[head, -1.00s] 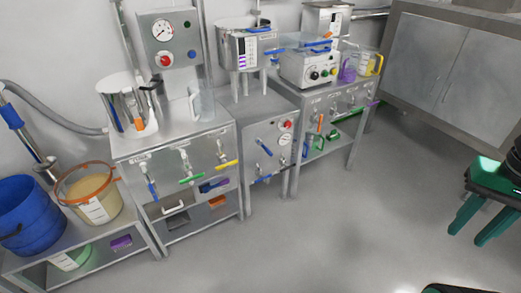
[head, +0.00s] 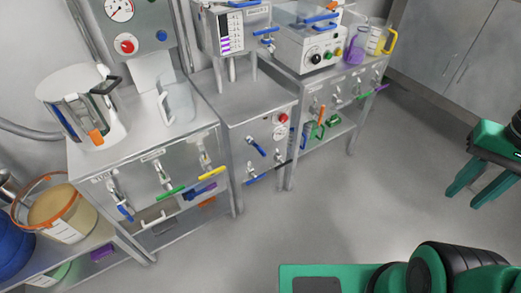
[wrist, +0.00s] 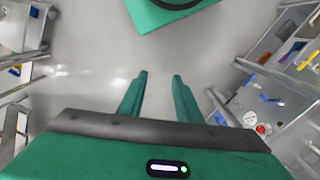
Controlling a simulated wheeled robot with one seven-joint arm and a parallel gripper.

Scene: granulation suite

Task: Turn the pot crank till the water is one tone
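A steel pot (head: 62,105) stands on the left end of the steel bench top. A black crank handle (head: 106,86) sticks out at its upper right side. The front has a window and an orange tab (head: 96,137); the water inside cannot be made out from here. My gripper (head: 462,197) is at the right edge of the head view, far from the pot and over open floor. In the wrist view my gripper's two green fingers (wrist: 159,78) stand apart with nothing between them, so it is open and empty.
A clear jug (head: 177,103) stands right of the pot. Valves with coloured levers line the bench front (head: 160,170). A tub of tan material (head: 60,208) sits at lower left. A control box (head: 308,48) and purple jug stand farther right. The floor (head: 320,190) is clear.

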